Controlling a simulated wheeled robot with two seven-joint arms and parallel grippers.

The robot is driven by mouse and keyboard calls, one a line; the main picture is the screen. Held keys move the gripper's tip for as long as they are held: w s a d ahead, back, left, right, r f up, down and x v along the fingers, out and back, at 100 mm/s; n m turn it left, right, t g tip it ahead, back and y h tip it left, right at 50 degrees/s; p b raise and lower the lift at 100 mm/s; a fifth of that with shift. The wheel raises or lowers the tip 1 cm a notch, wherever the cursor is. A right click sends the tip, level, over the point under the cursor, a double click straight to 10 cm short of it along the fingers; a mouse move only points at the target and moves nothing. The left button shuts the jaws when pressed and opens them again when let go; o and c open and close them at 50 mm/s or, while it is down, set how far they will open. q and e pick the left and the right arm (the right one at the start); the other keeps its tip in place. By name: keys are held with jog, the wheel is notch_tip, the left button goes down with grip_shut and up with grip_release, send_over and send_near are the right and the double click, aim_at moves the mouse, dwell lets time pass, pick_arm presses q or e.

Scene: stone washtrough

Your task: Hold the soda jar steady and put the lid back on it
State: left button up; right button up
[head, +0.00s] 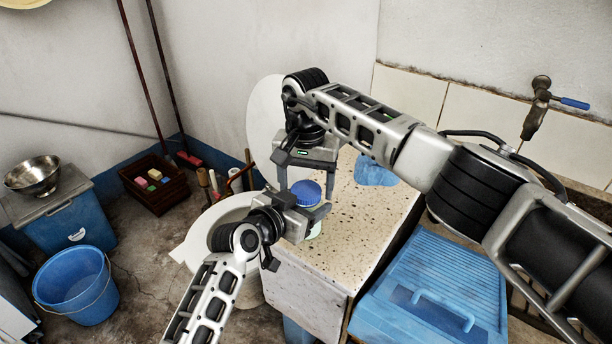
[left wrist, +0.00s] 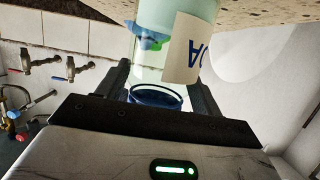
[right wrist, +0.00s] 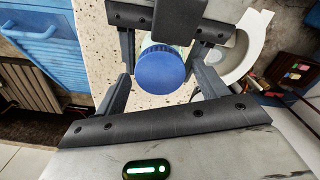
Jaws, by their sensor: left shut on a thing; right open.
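The soda jar (head: 316,230) stands on the speckled stone top, mostly hidden by my left gripper (head: 314,219) in the head view. The left wrist view shows its clear glass, pale contents and label (left wrist: 187,48) upside down. My left gripper is shut around the jar's upper part. The blue lid (head: 306,191) is at the jar's mouth; it also shows in the right wrist view (right wrist: 160,70). I cannot tell whether it is tight. My right gripper (right wrist: 160,82) is open above, its fingers on either side of the lid, with gaps.
The stone top (head: 372,215) has free room to the right of the jar, with a blue thing (head: 374,170) near the wall.

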jog(key=c, duration=1)
jog(key=m, duration=0.6)
jog(key=shift+m, duration=0.3)
jog(key=m, duration=0.6)
jog(key=shift+m, duration=0.3)
jog(key=o, duration=1.1)
jog(key=shift+c, duration=0.2)
jog(key=shift+r, duration=2.25)
